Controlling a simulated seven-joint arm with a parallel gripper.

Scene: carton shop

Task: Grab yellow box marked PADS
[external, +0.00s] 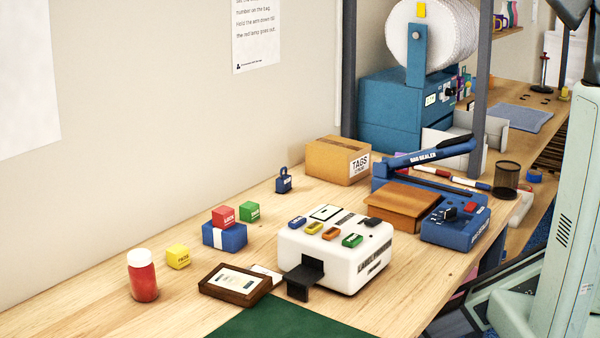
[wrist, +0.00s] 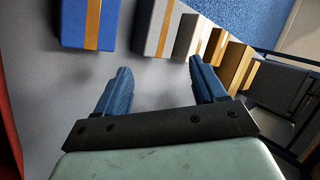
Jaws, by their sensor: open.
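The small yellow box (external: 178,256) sits on the wooden bench in the external view, between a red jar and a blue box. Dark lettering is on its front, too small to read surely. My gripper (wrist: 160,84) shows in the wrist view with its two blue fingers spread wide and nothing between them. The fingers point toward a grey surface with several cartons, away from the yellow box, which I cannot make out in that view. In the external view my pale green arm stands at the right edge, far from the yellow box; the gripper's fingers are not visible there.
Near the yellow box are a red jar (external: 143,276), a blue box (external: 224,238) with a red box (external: 225,215) on it, a green box (external: 250,211) and a framed card (external: 236,284). A white label printer (external: 335,252) and blue bag sealer (external: 456,230) stand to the right.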

